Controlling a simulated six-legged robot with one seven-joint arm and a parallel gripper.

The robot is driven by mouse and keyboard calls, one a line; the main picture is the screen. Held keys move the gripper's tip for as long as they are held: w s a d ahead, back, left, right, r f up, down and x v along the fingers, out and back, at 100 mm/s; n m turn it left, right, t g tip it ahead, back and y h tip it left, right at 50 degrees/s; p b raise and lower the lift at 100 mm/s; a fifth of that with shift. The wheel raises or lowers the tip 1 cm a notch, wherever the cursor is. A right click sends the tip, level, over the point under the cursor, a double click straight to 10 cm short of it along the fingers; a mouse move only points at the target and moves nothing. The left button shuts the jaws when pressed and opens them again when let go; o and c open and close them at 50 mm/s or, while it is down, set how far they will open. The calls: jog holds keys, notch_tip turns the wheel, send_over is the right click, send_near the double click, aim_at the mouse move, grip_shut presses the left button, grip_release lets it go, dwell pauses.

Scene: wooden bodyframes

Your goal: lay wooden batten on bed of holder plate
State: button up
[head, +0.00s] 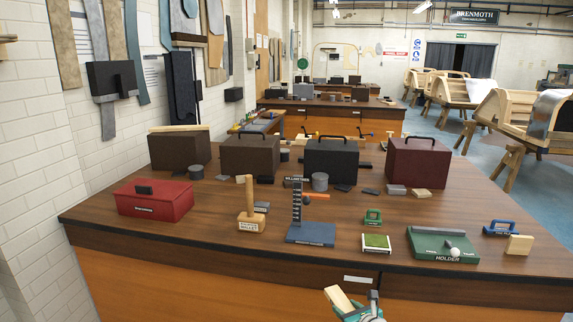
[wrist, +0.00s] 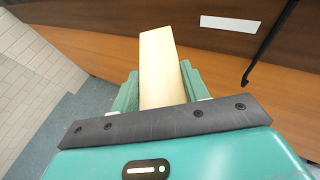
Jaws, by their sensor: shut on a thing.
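My gripper (wrist: 160,88) is shut on the wooden batten (wrist: 157,60), a pale block that sticks out beyond the jaws in the wrist view. In the head view the batten (head: 339,297) shows at the bottom edge, in front of the workbench and below its top. The holder plate (head: 443,246) is a green plate lettered HOLDER near the bench's front edge, to the right of my gripper. It has a grey raised strip along its back and a small knob with a pale ball end on it. My gripper is apart from the plate.
The workbench (head: 130,222) has a red toolbox (head: 153,198), a mallet (head: 250,212), a height gauge (head: 310,225), a green pad (head: 376,242) and a small wood block (head: 519,244) along its front. Several large dark cases stand behind. The bench's front edge lies beyond my gripper.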

jog(key=s+a+f+m+t+h, duration=0.1)
jog(key=s+a+f+m+h, duration=0.1)
jog(key=s+f+m+h, duration=0.2)
jog(key=s+f, duration=0.2)
jog(key=s, duration=0.2)
jog(key=shift+s+a+f+h, duration=0.15)
jog(key=shift+a+f+h, duration=0.1)
jog(key=shift+f+h, duration=0.15)
